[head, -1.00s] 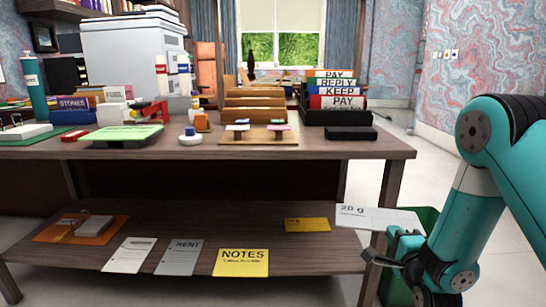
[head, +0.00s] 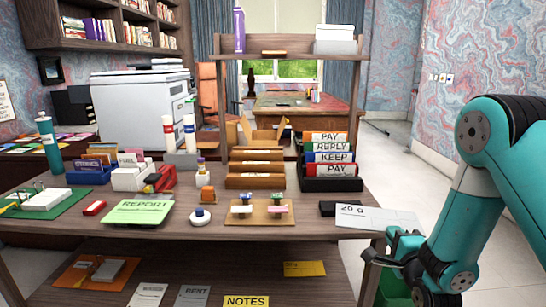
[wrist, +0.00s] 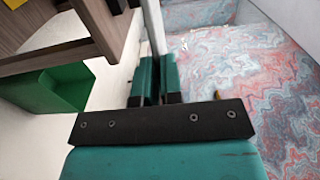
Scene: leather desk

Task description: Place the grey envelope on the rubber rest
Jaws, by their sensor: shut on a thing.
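The grey envelope (head: 378,218) is pale and flat, with "20 g" printed at its left end. My gripper (head: 388,250) is shut on its lower right part and holds it by the desk's front right corner. In the wrist view, the envelope (wrist: 153,28) shows nearly edge-on as a thin pale strip between the fingers of my gripper (wrist: 157,85). A flat black block (head: 327,208), which looks like the rubber rest, lies on the desk's right end. The envelope's left end overlaps it in the head view and hides part of it; no contact can be made out.
Black file holder (head: 331,184) with coloured folders stands behind the black block. A wooden stamp board (head: 262,218) lies to its left, near a green report pad (head: 138,212). A raised shelf (head: 295,60) spans the back. A green bin (wrist: 45,90) stands below the desk's edge.

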